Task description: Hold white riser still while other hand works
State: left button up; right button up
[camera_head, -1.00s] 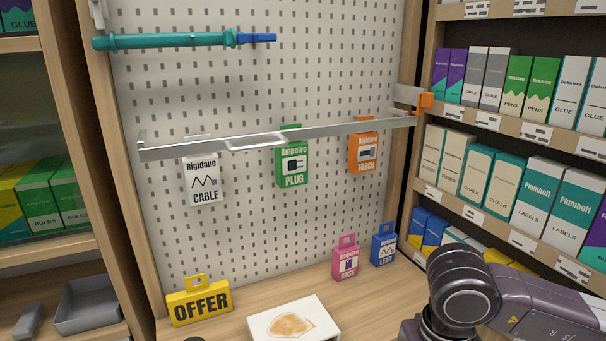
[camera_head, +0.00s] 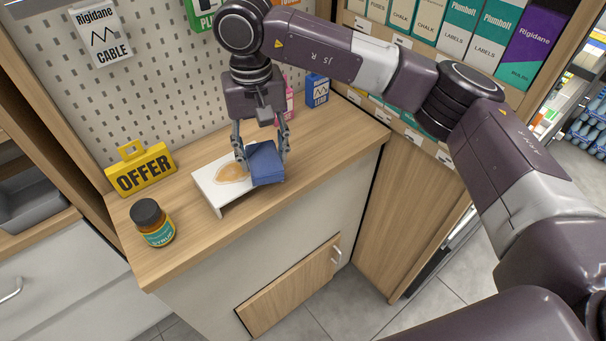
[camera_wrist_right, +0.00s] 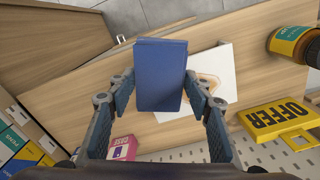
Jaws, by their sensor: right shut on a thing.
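The white riser (camera_head: 225,203) is a low white stand on the wooden counter, with a tan-brown stain (camera_head: 231,173) on its top. My right gripper (camera_head: 262,155) reaches down over its right end, shut on a folded blue cloth or pad (camera_head: 267,168). The blue pad covers the riser's right end in the head view; I cannot tell whether it touches the top. In the right wrist view the blue pad (camera_wrist_right: 161,75) sits between the fingers, with part of the riser (camera_wrist_right: 222,62) behind it. My left gripper is not in view.
A dark-lidded syrup jar (camera_head: 153,223) stands left of the riser near the counter's front. A yellow OFFER sign (camera_head: 144,172) stands behind it. Pink (camera_head: 288,103) and blue (camera_head: 317,91) packets stand at the back right, by the shelves. Bare counter (camera_head: 330,140) lies right of the riser.

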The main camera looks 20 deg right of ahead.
jog(key=w+a+r, duration=0.2)
jog(key=w+a, duration=0.2)
jog(key=a, duration=0.2)
jog(key=shift+w+f, duration=0.1)
jog(key=shift+f, duration=1.9)
jog(key=shift+d, duration=0.1)
jog(key=s+d+f, duration=0.2)
jog(key=s+d, duration=1.6)
jog(key=s, duration=0.2)
jog(key=shift+d, duration=0.4)
jog(key=shift+r, duration=0.1)
